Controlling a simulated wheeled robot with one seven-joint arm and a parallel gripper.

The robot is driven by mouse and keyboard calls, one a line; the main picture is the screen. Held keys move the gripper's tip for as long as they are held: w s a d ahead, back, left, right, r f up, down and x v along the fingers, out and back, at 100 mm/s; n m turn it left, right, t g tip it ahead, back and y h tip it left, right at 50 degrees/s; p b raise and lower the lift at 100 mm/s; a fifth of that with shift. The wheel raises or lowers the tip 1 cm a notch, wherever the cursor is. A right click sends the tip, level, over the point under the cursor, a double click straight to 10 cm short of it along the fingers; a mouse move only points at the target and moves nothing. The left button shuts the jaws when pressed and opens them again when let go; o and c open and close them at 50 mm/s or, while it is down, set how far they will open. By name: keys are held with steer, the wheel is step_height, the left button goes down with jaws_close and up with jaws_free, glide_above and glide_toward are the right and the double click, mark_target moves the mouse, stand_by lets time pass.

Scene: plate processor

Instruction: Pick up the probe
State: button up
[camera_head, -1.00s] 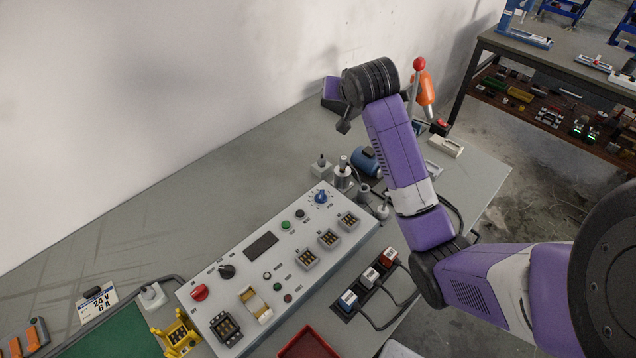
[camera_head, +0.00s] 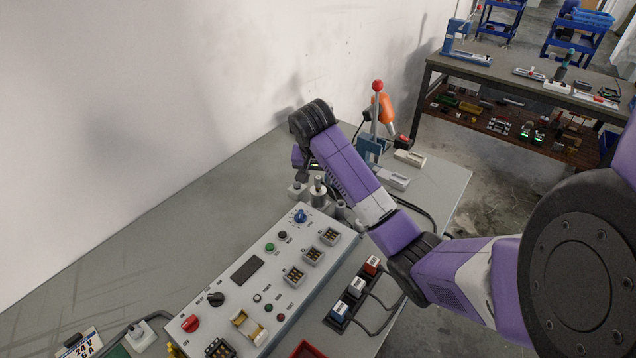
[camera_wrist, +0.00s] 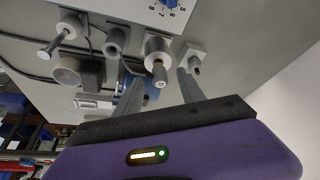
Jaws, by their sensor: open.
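An upright metal cylinder with a narrower knobbed top, which looks like the probe (camera_wrist: 158,68), stands in a light round holder at the back end of the control panel. It also shows in the head view (camera_head: 318,187), beside my gripper. In the wrist view, my gripper (camera_wrist: 158,80) is open and empty, with one finger on each side of the cylinder's knobbed end. I cannot tell whether either finger touches it. In the head view, my purple wrist hides most of the gripper.
The grey control panel (camera_head: 222,314) with knobs and sockets lies in front. A small square-based post (camera_wrist: 194,58) stands close beside one finger. A red-knobbed lever press (camera_head: 372,140) stands behind my arm. The bench by the wall is clear.

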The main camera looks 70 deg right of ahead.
steer(key=shift+x, duration=1.05)
jaws_close()
steer(key=shift+r, duration=0.15)
